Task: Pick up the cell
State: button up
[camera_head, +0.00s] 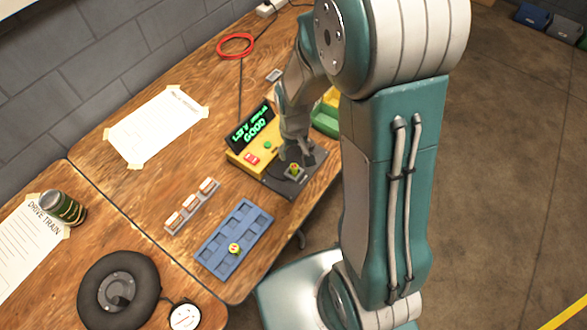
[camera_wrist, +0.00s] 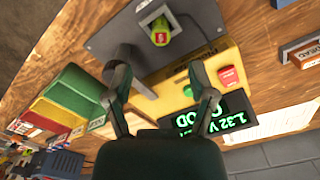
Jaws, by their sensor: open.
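A green cell (camera_wrist: 161,35) with a red mark on top stands upright in a fixture on the dark plate (camera_wrist: 100,40) of the yellow tester (camera_wrist: 180,85). The cell also shows in the head view (camera_head: 294,170), just below my gripper (camera_head: 291,158). In the wrist view my gripper (camera_wrist: 160,75) is open, with nothing between its fingers. The cell lies ahead of the fingertips, apart from them. The tester's display (camera_head: 252,126) is lit green and reads GOOD. Another cell (camera_head: 234,248) sits in the blue tray (camera_head: 212,258).
Green and yellow bins (camera_wrist: 75,100) stand next to the tester. A black round object (camera_head: 119,290), a can (camera_head: 63,207) and paper sheets (camera_head: 157,125) lie to the left.

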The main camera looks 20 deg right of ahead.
aim_at(294, 166)
notch_tip(294, 166, down, 8)
jog(key=shift+s+r, duration=0.1)
jog(key=shift+r, duration=0.15)
grip_shut()
